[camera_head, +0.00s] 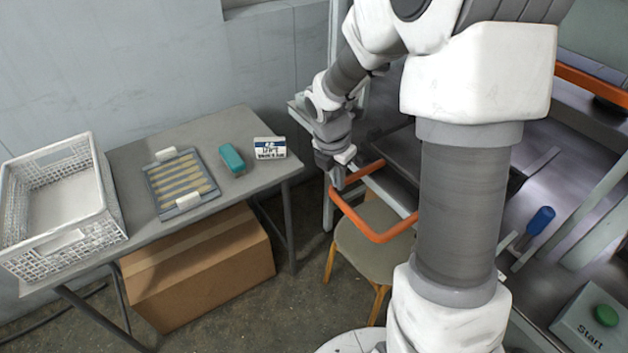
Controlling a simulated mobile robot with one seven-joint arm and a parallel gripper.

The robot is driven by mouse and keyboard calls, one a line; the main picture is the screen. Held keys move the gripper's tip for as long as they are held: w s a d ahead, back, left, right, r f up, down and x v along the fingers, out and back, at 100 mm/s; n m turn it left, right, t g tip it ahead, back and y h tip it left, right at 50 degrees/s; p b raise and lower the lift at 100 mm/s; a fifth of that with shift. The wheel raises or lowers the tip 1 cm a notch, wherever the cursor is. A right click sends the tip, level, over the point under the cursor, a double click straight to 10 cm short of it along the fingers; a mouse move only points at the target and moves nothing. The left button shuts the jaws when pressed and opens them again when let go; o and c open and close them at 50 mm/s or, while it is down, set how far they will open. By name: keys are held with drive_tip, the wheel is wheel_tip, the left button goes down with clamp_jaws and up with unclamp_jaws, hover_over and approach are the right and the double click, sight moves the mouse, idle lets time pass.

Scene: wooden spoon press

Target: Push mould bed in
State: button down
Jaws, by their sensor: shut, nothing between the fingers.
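The mould bed (402,152) appears as a dark plate in the press at the right of centre, partly hidden behind my arm. An orange handle frame (372,236) sticks out from its front, over a stool. My gripper (338,182) is shut and empty, pointing down at the far left corner of the orange handle. It looks very close to the handle, but I cannot tell whether they touch.
A side table holds a white crate (112,213), a tray of wooden spoons (161,190), a teal stapler-like object (232,158) and a small sign (269,148). A stool (362,255) stands below the handle. A green start button (606,315) and a blue-handled tool (541,219) are at right.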

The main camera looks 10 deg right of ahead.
drive_tip(key=p, duration=0.6)
hover_over(386, 170)
drive_tip(key=a, duration=0.1)
drive_tip(key=shift+s, duration=0.3)
drive_tip(key=shift+a+f, duration=0.1)
drive_tip(key=shift+a, duration=0.15)
drive_tip(key=shift+a, duration=0.1)
